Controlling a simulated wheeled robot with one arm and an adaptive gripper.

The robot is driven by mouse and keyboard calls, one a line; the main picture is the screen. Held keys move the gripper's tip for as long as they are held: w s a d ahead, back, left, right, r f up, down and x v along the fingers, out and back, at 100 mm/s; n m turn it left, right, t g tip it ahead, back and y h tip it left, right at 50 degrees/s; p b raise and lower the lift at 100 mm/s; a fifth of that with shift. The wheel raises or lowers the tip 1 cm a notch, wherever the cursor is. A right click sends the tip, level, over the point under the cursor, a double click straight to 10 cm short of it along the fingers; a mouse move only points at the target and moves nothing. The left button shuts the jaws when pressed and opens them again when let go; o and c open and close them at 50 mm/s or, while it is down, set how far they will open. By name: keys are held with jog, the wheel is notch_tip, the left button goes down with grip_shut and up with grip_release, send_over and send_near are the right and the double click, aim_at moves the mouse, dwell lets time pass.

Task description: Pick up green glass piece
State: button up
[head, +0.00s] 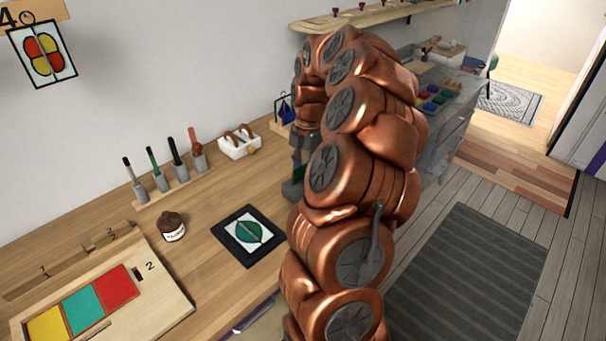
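My gripper (298,164) points down over the wooden counter (212,210), partly hidden behind my copper arm. I cannot tell whether it is open or shut. A small dark item with a green tint (292,187) shows just below it at the arm's edge. I cannot tell whether it is a glass piece or its holder, or whether the gripper touches it. A dark mat (228,249) bears a white card with a green round pattern, left of my arm. A wooden tray (160,313) at lower left holds a yellow, a teal (84,307) and a red panel.
Several coloured pieces lie on the grey bench (455,105) behind my arm. The floor at right, with a dark mat (465,275), is clear.

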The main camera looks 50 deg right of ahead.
grip_shut()
dwell(0.6)
jog(key=shift+r+b, duration=0.5)
jog(key=shift+r, duration=1.25)
jog(key=s+a+r+b, duration=0.2)
jog(key=s, duration=1.3)
jog(key=shift+s+r+b, duration=0.35)
jog(key=shift+s+b, duration=0.05)
jog(key=shift+a, duration=0.1)
